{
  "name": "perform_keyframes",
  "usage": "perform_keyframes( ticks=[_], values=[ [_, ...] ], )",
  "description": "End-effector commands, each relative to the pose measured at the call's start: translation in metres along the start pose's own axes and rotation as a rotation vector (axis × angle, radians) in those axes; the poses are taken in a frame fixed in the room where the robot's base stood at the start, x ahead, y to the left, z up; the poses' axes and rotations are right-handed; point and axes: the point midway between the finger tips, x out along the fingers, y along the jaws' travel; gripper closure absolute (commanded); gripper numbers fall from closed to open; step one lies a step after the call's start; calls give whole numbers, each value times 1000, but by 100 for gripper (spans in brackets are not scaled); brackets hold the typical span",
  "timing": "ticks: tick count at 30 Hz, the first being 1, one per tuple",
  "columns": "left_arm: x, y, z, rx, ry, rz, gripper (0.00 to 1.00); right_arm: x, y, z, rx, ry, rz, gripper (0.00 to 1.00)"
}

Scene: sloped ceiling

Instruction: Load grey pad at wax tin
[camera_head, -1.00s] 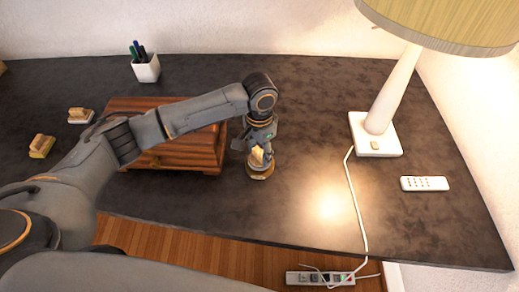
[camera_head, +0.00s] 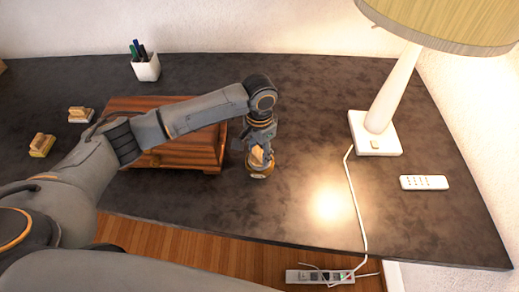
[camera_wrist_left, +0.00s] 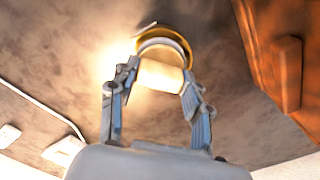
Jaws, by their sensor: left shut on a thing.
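My left gripper (camera_head: 261,150) is shut on a small pad with a light wooden back (camera_head: 256,158). In the left wrist view the wooden back (camera_wrist_left: 160,76) sits between the two fingers (camera_wrist_left: 158,82). The pad's underside is hidden, so its colour cannot be told. The wax tin (camera_head: 259,173), round with a gold rim, stands on the dark desk right under the pad. Its rim also shows in the left wrist view (camera_wrist_left: 185,45). The pad overlaps the tin's opening; whether it touches the wax cannot be told. My right gripper is not in view.
A wooden box (camera_head: 190,152) stands close left of the tin, partly behind my arm. Two other wooden-backed pads, one whitish (camera_head: 80,115) and one yellow (camera_head: 41,146), lie at left. A pen cup (camera_head: 147,69), lamp (camera_head: 375,136), cord and remote (camera_head: 424,183) stand clear.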

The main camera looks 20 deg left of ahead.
Motion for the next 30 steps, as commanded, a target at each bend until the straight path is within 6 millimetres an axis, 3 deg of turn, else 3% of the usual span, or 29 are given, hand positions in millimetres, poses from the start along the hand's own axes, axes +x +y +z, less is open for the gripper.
perform_keyframes(
  ticks=[30],
  values=[
    [1, 0, 0, 1, 0, 1, 77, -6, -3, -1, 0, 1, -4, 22]
  ],
)
